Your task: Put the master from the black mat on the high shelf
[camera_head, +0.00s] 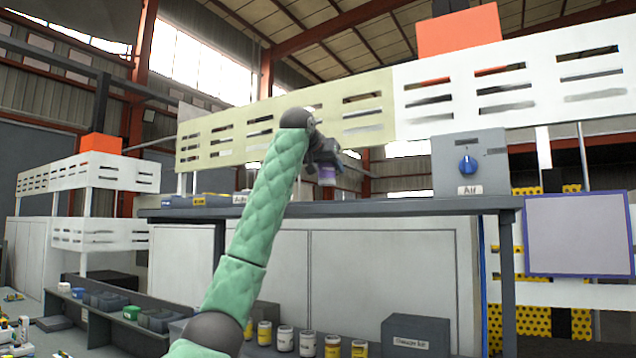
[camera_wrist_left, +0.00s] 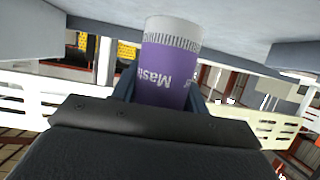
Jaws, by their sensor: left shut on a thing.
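The master is a purple cylinder (camera_wrist_left: 168,85) with white lettering and a white ridged end. In the head view it is a small purple shape (camera_head: 327,176) just above the grey high shelf (camera_head: 370,208), towards its middle. My left gripper (camera_head: 326,160) is shut on it from above. In the left wrist view the fingers (camera_wrist_left: 162,92) lie on both sides of it, and its white end faces the grey shelf surface (camera_wrist_left: 235,35). I cannot tell whether it touches the shelf. I cannot make out the black mat. My right gripper is out of view.
A grey box marked Air with a blue knob (camera_head: 469,163) stands on the shelf at right. Small labelled bins (camera_head: 212,200) stand at left. A slotted pale panel (camera_head: 350,110) runs behind and above. Several jars (camera_head: 285,338) stand below. The shelf between bins and box looks clear.

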